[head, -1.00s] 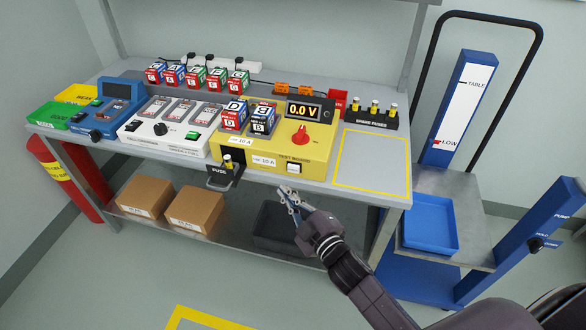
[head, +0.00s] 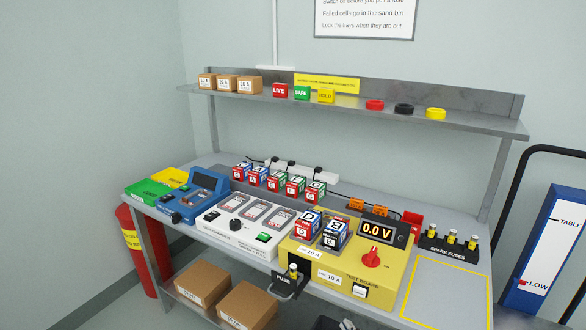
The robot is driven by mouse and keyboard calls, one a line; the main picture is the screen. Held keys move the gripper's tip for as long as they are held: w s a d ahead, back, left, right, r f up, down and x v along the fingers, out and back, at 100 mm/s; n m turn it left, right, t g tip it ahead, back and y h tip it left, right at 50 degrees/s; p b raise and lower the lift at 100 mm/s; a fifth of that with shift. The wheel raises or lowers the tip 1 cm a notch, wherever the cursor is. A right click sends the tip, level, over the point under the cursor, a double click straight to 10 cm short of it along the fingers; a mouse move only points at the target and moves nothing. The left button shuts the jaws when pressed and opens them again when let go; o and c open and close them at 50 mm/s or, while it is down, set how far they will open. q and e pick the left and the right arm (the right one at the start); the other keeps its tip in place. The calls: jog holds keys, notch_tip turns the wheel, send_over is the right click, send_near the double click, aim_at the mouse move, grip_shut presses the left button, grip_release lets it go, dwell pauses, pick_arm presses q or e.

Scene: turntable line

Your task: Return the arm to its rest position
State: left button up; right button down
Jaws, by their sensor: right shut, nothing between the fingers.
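Neither of my grippers nor either arm can be made out in the head view now. The bench stands in front of me. On it the yellow test board (head: 335,262) reads 0.0 V on its display (head: 377,232). Two lettered cell blocks, D (head: 307,226) and B (head: 335,235), sit on the board. At its front left a black fuse holder (head: 288,287) juts out past the bench edge with a fuse standing in it.
A white charger unit (head: 240,225), a blue device (head: 195,199) and green (head: 147,191) and yellow trays stand to the left. Spare fuses (head: 452,243) stand at right behind an empty yellow-outlined area (head: 445,292). An upper shelf (head: 460,121) overhangs the bench. A lift trolley (head: 549,240) is at right.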

jog(key=s+d+f+m+g+h, duration=0.1)
jog(key=s+f+m+g, duration=0.15)
jog(key=s+f, duration=0.6)
jog(key=s+d+f+m+g+h, duration=0.1)
jog(key=s+d+f+g, duration=0.2)
jog(key=f, duration=1.1)
jog(key=s+f+m+g, duration=0.2)
jog(key=s+f, duration=0.5)
jog(key=f, duration=0.4)
jog(key=s+d+f+m+g, duration=0.1)
jog(key=s+f, duration=0.6)
jog(key=s, duration=0.7)
jog(key=s+d+f+m+g+h, duration=0.1)
jog(key=s+f+g, duration=0.5)
jog(key=s, duration=0.9)
jog(key=shift+s+d+f+m, duration=0.2)
jog(key=shift+s+f+m, duration=0.1)
jog(key=shift+f+m, duration=0.45)
